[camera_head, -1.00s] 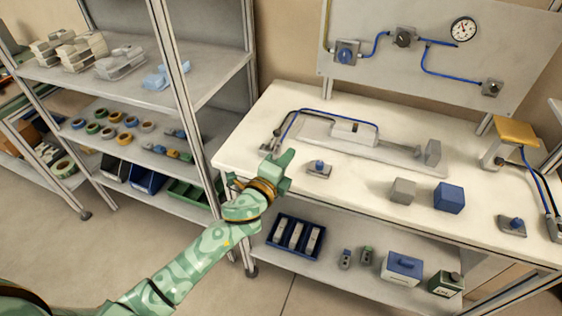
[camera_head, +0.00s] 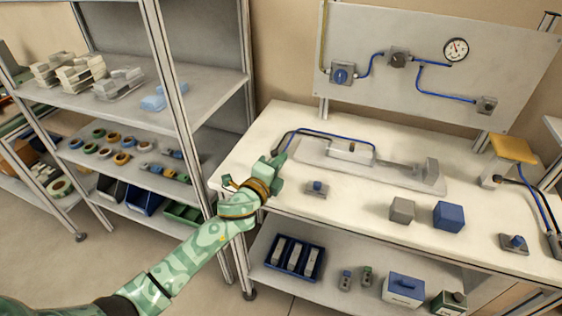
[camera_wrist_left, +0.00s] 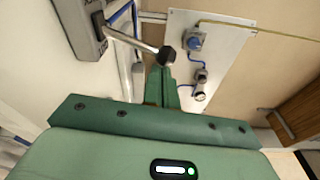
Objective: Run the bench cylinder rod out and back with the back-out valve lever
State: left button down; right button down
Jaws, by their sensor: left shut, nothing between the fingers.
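The bench cylinder (camera_head: 350,152) lies on a grey base plate on the white bench in the head view. Its rod (camera_head: 396,170) shows between the body and the upright end block (camera_head: 431,172). My left gripper (camera_head: 277,163) is shut and empty at the bench's left end, where it covers most of the valve. In the left wrist view the grey valve body (camera_wrist_left: 84,36) carries a metal lever (camera_wrist_left: 130,40) with a black knob (camera_wrist_left: 167,55). My shut left fingers (camera_wrist_left: 161,85) are right beside the knob; I cannot tell whether they touch. My right gripper is not in view.
A small blue-knobbed valve (camera_head: 317,188), a grey cube (camera_head: 402,210) and a blue cube (camera_head: 447,216) stand on the front of the bench. A panel (camera_head: 430,60) with hoses and a gauge stands behind. A shelf rack (camera_head: 160,110) is to the left.

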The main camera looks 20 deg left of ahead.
pick_arm(q)
jog(key=shift+a+r+n, duration=0.15)
jog(key=shift+a+n, duration=0.05)
jog(key=shift+n, duration=0.2)
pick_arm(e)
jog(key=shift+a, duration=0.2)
